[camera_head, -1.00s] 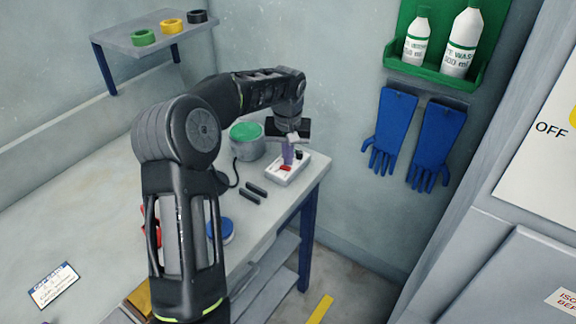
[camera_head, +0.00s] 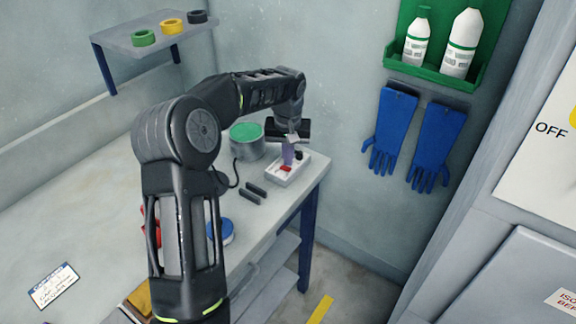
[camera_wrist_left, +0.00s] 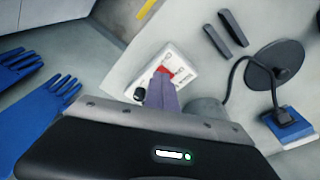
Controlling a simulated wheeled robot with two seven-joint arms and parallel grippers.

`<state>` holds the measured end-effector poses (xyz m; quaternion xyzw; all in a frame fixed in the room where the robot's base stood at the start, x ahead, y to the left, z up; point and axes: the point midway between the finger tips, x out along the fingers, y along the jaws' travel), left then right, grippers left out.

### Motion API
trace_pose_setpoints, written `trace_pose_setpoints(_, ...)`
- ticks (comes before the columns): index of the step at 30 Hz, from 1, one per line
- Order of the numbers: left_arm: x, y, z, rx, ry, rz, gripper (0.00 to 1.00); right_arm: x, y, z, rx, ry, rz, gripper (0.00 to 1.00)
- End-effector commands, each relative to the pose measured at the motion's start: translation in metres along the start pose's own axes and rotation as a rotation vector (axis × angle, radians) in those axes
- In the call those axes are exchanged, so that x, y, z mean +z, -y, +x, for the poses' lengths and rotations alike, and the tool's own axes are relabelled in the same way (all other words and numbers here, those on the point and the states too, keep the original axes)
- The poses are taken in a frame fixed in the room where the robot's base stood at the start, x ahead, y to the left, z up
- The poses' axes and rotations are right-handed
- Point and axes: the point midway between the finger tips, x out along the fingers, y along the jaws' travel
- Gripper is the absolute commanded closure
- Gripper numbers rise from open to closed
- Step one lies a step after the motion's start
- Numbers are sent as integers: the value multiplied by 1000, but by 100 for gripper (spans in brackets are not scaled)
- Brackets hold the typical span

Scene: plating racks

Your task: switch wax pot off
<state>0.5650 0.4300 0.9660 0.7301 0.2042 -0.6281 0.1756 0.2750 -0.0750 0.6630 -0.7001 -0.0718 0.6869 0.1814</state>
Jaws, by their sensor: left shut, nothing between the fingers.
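The wax pot (camera_head: 247,141) is a grey tub with green contents at the back of the bench. A white switch box (camera_head: 291,176) with a red rocker (camera_head: 285,169) and a black knob (camera_head: 299,155) lies to its right. My left gripper (camera_head: 288,160) has purple fingers, shut and empty, pointing down over the box. In the left wrist view the fingertips (camera_wrist_left: 163,80) overlap the edge of the red rocker (camera_wrist_left: 165,70); I cannot tell whether they touch it. The black knob (camera_wrist_left: 139,94) is beside the fingers. My right gripper is not in view.
Blue gloves (camera_head: 390,130) hang on the wall, right of the bench.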

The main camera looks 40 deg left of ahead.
Motion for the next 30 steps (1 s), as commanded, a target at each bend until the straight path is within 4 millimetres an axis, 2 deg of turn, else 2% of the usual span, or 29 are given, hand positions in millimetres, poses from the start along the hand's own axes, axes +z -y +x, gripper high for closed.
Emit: trace_pose_setpoints(30, 1, 0, 6, 0, 0, 0, 100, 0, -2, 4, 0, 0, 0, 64)
